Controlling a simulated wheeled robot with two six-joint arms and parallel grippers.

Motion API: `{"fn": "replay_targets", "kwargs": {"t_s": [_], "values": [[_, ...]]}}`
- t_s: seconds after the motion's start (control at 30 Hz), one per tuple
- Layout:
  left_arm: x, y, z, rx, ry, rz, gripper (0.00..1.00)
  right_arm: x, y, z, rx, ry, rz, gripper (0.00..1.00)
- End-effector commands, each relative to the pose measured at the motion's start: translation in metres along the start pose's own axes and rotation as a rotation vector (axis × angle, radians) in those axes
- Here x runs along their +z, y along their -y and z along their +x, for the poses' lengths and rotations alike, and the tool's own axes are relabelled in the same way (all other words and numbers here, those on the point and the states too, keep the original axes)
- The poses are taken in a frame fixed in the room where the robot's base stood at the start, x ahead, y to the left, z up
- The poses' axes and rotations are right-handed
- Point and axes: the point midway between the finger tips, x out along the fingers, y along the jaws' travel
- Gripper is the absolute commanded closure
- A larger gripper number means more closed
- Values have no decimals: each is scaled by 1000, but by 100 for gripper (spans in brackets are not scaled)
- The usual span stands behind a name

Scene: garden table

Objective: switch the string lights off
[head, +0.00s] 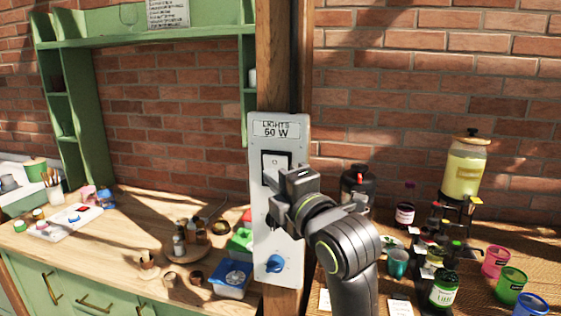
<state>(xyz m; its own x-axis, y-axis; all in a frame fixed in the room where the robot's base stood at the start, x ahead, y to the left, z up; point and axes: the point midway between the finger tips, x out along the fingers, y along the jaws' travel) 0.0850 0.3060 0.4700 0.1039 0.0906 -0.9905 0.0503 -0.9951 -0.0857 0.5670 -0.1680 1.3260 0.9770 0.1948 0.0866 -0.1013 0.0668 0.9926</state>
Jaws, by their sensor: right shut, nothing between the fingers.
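A pale switch panel (260,222) labelled "LIGHTS 60 W" is fixed to a wooden post in the middle of the head view. Its rocker switch (275,160) sits in a dark frame below the label. A blue knob (275,264) is near the panel's bottom. My right gripper (269,181) is shut and empty, with its fingertips at the lower part of the rocker switch. I cannot tell whether they touch it. The gripper hides the lower edge of the switch and part of the panel's middle. My left gripper is not in view. No string lights show.
A wooden counter (130,235) on the left holds a round tray, small cups and a blue box (232,280). On the right, a table holds a drink dispenser (466,168), bottles, a green jar (444,290) and coloured cups. A green shelf (90,130) stands against the brick wall.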

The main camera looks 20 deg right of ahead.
Motion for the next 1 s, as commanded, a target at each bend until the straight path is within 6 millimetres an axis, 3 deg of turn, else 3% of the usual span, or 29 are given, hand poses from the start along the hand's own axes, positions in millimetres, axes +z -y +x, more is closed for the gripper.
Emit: {"fn": "replay_targets", "kwargs": {"t_s": [0.3, 0.73, 1.0], "values": [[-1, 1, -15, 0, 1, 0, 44, 24, -1, 21, -1, 3, -3, 100], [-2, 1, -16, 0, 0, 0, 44, 25, -1, 23, -1, 2, -1, 100], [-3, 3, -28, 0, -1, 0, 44, 29, -2, 26, -34, 1, 31, 100]]}}
